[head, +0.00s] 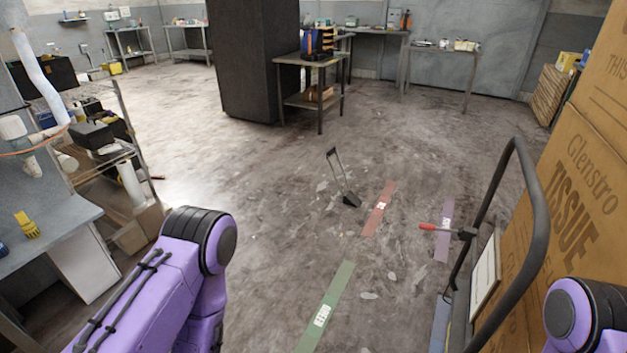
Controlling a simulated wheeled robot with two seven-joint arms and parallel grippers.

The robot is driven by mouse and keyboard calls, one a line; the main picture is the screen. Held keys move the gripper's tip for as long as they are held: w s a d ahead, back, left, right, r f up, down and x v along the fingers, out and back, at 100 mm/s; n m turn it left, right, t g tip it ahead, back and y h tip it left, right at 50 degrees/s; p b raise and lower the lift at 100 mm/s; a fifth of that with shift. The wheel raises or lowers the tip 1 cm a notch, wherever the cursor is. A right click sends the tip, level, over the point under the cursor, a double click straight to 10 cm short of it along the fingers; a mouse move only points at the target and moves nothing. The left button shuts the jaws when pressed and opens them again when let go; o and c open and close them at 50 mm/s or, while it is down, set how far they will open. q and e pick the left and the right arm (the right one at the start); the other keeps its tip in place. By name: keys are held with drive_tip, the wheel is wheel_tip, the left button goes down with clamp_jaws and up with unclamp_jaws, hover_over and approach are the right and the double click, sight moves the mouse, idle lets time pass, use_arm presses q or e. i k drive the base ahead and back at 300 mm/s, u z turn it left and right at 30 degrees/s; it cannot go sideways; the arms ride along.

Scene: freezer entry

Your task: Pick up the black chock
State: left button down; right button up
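A small black wedge-shaped thing, which looks like the black chock (351,199), lies on the floor near the middle of the head view. A thin dark upright handle rises from it, leaning to the left. It stands just left of a red floor strip. My two purple arms show at the lower left and lower right edges. Neither gripper is in the picture, so I cannot see their fingers. Nothing is seen touching the chock.
Floor strips in red (378,209), green (325,309) and purple (445,232) lie around. A workbench (50,230) stands left, a dark pillar (254,60) behind. Floor around the chock is mostly open.

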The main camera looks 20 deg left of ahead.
sight(350, 198)
drive_tip(key=u, duration=0.65)
drive_tip(key=i, duration=1.85)
drive_tip(key=z, duration=0.35)
drive_tip(key=k, duration=1.45)
drive_tip(key=z, duration=1.55)
